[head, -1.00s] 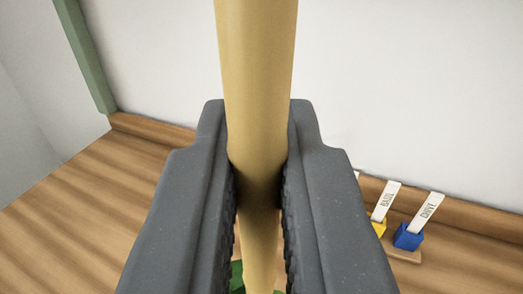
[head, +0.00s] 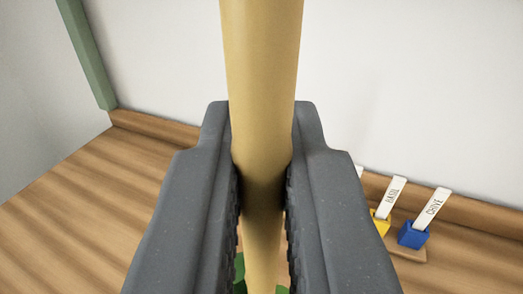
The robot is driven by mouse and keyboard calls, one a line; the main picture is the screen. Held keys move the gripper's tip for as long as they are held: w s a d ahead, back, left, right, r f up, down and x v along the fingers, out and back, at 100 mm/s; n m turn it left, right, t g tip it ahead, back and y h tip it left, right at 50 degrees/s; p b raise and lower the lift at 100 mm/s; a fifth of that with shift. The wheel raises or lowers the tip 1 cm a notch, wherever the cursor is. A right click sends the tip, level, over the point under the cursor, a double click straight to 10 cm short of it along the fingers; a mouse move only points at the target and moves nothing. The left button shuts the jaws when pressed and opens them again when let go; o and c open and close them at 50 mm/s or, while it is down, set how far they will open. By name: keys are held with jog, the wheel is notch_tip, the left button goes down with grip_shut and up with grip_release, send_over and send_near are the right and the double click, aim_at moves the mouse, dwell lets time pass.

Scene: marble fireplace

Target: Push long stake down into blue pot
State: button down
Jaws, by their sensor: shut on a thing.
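The long stake (head: 264,75) is a thick tan rod that runs from the top edge of the head view down between my fingers. My gripper (head: 263,185) is shut on the stake, with one dark grey finger on each side. The stake goes on below the fingers toward a bit of green (head: 239,268) at the bottom edge. The stake's lower end and whatever it stands in are hidden. The blue pot named in the task cannot be made out; only a small blue block is seen at the right.
A blue block (head: 412,235) with a white CHIVE tag (head: 432,208) and a yellow block (head: 380,222) with a BASIL tag (head: 392,198) stand on a small wooden base at the right. A pale wall rises behind the wooden surface (head: 90,215). The surface at left is clear.

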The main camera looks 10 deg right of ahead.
aim_at(264, 279)
jog(key=shift+f+b, duration=0.85)
jog(key=shift+f, duration=1.55)
dwell(0.9)
jog(key=c, duration=1.4)
grip_release()
jog(key=shift+s, duration=0.15)
jog(key=s+a+p, duration=0.1)
jog(key=s+a, duration=0.1)
jog(key=s, duration=1.1)
jog(key=shift+s, duration=0.2)
